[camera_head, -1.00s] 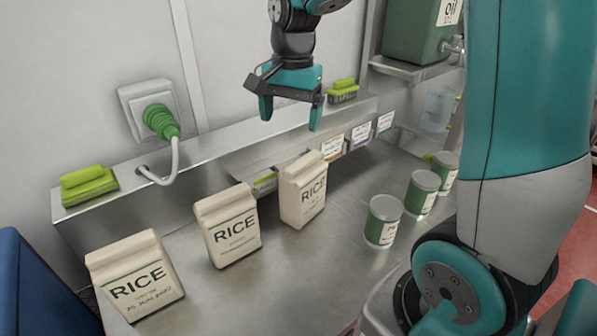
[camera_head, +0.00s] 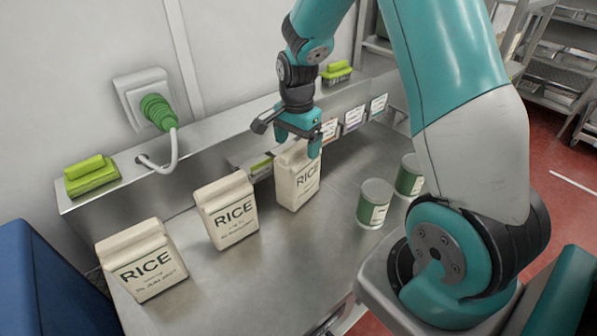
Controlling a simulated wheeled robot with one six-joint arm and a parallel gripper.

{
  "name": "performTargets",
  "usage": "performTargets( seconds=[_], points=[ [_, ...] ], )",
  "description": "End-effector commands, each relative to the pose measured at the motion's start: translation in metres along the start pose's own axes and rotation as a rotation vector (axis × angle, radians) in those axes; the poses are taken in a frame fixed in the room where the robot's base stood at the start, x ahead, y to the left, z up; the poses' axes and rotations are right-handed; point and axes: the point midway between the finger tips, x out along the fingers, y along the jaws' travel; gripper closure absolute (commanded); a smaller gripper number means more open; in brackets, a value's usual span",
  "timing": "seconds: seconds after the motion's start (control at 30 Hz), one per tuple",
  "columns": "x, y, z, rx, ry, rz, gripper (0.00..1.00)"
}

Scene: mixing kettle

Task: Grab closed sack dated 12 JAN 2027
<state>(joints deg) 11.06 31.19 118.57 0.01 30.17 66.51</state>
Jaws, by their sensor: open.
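Three closed beige rice sacks stand on the steel counter in the head view. The left sack (camera_head: 143,262) carries small date print that seems to read JUN 2027. The middle sack (camera_head: 228,212) and the right sack (camera_head: 297,180) have print too small to read, so I cannot tell which is dated 12 JAN 2027. My gripper (camera_head: 297,145) is open at the top of the right sack, with its teal fingers pointing down. One finger shows in front of the sack's upper right edge. The other finger is partly hidden, and contact cannot be told.
Green-labelled cans (camera_head: 374,203) stand right of the sacks, partly behind my arm. A raised steel ledge (camera_head: 215,135) runs behind, with green brushes (camera_head: 91,176) and a plugged cable (camera_head: 158,112). Bare counter (camera_head: 285,250) lies in front of the right sack.

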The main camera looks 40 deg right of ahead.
Motion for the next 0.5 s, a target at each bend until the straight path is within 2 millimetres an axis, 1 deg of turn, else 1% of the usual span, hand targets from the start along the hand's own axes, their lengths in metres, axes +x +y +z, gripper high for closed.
performTargets(
  seconds=[0.23,0.33,0.5],
  points=[
    [0.034,0.002,-0.001,0.0,-0.002,0.004,0.11],
    [0.041,0.002,-0.001,0.0,-0.001,0.003,0.11],
    [0.042,0.001,-0.001,0.0,0.0,0.0,0.11]
  ],
)
